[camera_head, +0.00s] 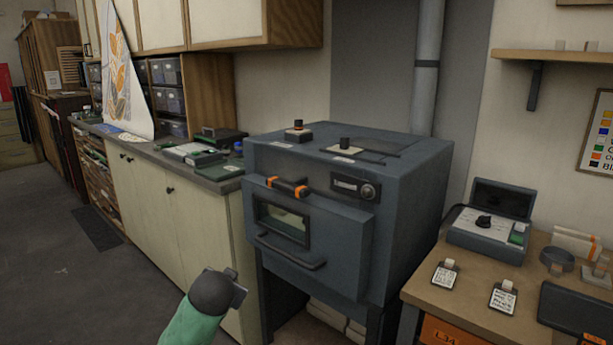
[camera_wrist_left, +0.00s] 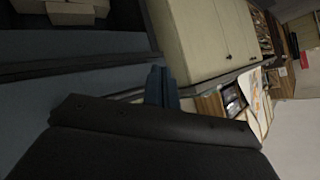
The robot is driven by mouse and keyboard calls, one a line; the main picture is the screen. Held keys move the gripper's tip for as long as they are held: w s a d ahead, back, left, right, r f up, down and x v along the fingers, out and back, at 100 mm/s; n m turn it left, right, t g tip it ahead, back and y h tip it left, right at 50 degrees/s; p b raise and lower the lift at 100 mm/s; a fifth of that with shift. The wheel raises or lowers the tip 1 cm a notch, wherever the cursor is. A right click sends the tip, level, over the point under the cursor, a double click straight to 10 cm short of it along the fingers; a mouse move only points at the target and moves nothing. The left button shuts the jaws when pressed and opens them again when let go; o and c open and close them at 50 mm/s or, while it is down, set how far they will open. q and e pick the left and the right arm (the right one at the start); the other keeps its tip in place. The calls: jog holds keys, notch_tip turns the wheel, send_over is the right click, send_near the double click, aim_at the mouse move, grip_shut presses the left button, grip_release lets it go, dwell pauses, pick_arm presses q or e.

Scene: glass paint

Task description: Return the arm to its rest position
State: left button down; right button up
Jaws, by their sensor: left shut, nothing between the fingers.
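My left gripper (camera_head: 239,287) is in the lower middle of the head view, at the end of a green and dark arm. It is shut and holds nothing. It is in front of the grey-blue kiln (camera_head: 330,225), over its lower left side in the picture, and I see no contact. In the left wrist view the gripper's dark body fills the bottom, and its shut fingers (camera_wrist_left: 157,86) show near the middle. My right gripper is in neither view.
The kiln has a closed windowed door with a handle (camera_head: 290,252). A cream cabinet counter (camera_head: 160,210) runs along the left wall. A wooden table (camera_head: 470,290) with a dark-lidded device (camera_head: 490,225) and small labelled items stands right. Open floor (camera_head: 60,270) lies at left.

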pick_arm(q)
jog(key=s+d+f+n+g+h+p, duration=0.1)
jog(key=s+f, duration=0.6)
jog(key=s, duration=0.7)
jog(key=s+d+f+g+h+p, duration=0.1)
jog(key=s+f+g, duration=0.4)
jog(key=s, duration=1)
jog(key=s+d+f+n+g+h+p, duration=0.1)
jog(key=s+d+f+g+p, duration=0.1)
jog(key=s+f, duration=0.9)
jog(key=s+d+p, duration=0.1)
jog(key=s+d, duration=0.1)
jog(key=s, duration=0.1)
jog(key=shift+s+n+g, duration=0.3)
jog(key=shift+g, duration=0.1)
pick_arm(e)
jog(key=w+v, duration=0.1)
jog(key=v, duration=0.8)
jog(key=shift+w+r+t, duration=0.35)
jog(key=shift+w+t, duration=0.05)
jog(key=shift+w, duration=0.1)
